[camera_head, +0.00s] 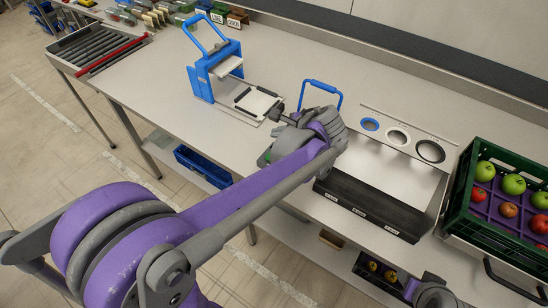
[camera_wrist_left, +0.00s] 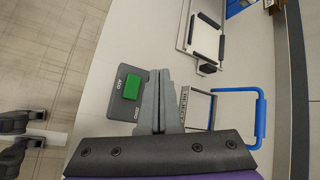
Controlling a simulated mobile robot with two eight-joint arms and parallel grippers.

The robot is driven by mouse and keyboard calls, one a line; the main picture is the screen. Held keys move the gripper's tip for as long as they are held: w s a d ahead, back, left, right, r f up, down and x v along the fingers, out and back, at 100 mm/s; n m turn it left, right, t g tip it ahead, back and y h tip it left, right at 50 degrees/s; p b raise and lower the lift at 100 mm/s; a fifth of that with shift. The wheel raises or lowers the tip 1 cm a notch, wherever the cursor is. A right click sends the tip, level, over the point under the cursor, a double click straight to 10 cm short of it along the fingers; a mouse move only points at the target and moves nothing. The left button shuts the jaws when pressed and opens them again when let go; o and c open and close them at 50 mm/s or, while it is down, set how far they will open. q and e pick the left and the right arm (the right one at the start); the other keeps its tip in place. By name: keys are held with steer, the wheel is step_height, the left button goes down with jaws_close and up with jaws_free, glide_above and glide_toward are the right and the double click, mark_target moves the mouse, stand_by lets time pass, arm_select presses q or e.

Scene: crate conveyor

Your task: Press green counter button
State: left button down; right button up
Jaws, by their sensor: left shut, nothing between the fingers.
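The green counter button (camera_wrist_left: 131,87) sits on a dark grey panel (camera_wrist_left: 125,105) with white lettering, on the pale worktop. In the head view only a sliver of green (camera_head: 267,157) shows beside my left arm, which hides most of the panel. My left gripper (camera_wrist_left: 158,98) has its two fingers together and empty. In the wrist view they lie just right of the button, over the panel's right edge; I cannot tell their height above it. The left gripper (camera_head: 285,120) also shows in the head view, over the worktop.
A blue hand press (camera_head: 210,75) stands beyond the gripper. A blue-handled frame (camera_head: 324,86) and a sorting stand with round holes (camera_head: 398,136) are nearby. A green crate of apples (camera_head: 460,195) is at the right. The worktop's left part is mostly clear.

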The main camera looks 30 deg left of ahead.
arm_select(q)
step_height(320, 180, down, 7)
steer(key=b, duration=0.3)
steer(key=shift+s, duration=0.15)
steer(key=shift+f+b, duration=0.6)
steer(key=shift+f, duration=0.05)
arm_select(e)
step_height(320, 180, down, 6)
steer(key=s, duration=0.2)
steer(key=shift+s, duration=0.3)
steer(key=shift+f, duration=0.1)
arm_select(q)
steer(key=shift+f, duration=0.1)
arm_select(e)
steer(key=shift+f, duration=0.1)
arm_select(q)
steer(key=shift+f, duration=0.3)
arm_select(e)
steer(key=shift+s+f, duration=0.1)
steer(key=shift+f, duration=0.2)
